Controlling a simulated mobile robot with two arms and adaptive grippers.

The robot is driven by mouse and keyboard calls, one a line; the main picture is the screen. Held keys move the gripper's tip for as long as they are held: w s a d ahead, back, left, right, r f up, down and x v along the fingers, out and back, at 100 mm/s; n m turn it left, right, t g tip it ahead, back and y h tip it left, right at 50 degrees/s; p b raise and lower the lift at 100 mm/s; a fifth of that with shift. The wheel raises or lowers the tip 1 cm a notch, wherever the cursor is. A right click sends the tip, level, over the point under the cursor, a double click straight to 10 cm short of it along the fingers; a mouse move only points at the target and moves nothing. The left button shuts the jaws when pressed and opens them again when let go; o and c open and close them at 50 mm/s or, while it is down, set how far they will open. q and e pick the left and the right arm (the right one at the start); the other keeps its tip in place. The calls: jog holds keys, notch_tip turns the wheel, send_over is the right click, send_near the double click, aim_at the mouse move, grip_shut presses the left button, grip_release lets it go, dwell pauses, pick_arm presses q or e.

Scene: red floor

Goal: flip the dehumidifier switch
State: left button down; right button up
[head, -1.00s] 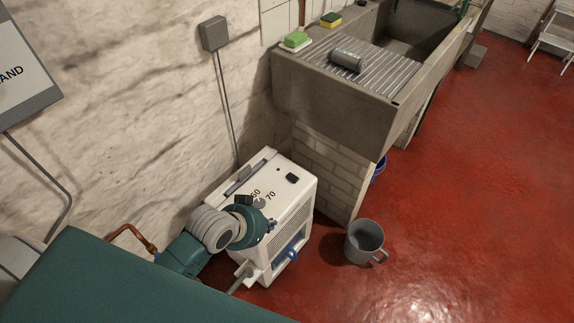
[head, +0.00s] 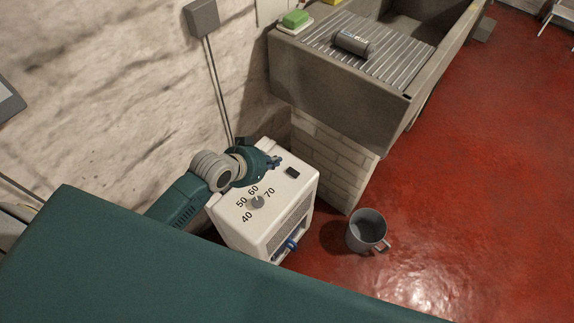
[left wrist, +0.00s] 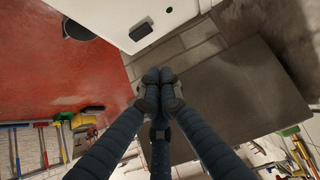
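The white dehumidifier (head: 280,219) stands on the floor against the wall. Its top has a grey dial (head: 257,202) marked 40, 50, 60 and 70, and a black switch (head: 293,173) near the corner by the sink. My left gripper (head: 276,162) is over the top, beside the switch on its wall side and apart from it. In the left wrist view, the left gripper's fingers (left wrist: 159,76) are together with nothing between them. The switch (left wrist: 141,31) shows there on the white casing (left wrist: 112,14), beyond the fingertips. My right gripper is not in view.
A concrete sink (head: 340,100) on a brick support (head: 330,160) stands close beside the dehumidifier, with a grey cylinder (head: 351,43) on its ribbed drainer. A grey bucket (head: 367,232) is on the red floor (head: 450,180). A wall box (head: 201,17) has a cable running down.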

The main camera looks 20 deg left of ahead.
aim_at(287, 172)
pick_arm(q)
jog(key=b+x, duration=0.1)
jog(key=x, duration=0.7)
jog(key=shift+w+d+f, duration=0.15)
jog(key=shift+w, duration=0.05)
notch_tip(287, 172, down, 3)
jog(key=shift+w+r, duration=0.1)
jog(key=shift+r, duration=0.1)
jog(key=shift+f, duration=0.75)
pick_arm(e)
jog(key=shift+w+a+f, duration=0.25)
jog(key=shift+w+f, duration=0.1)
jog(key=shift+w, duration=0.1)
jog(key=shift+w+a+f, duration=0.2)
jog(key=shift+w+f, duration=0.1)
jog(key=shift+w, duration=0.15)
pick_arm(q)
jog(key=shift+f, duration=0.1)
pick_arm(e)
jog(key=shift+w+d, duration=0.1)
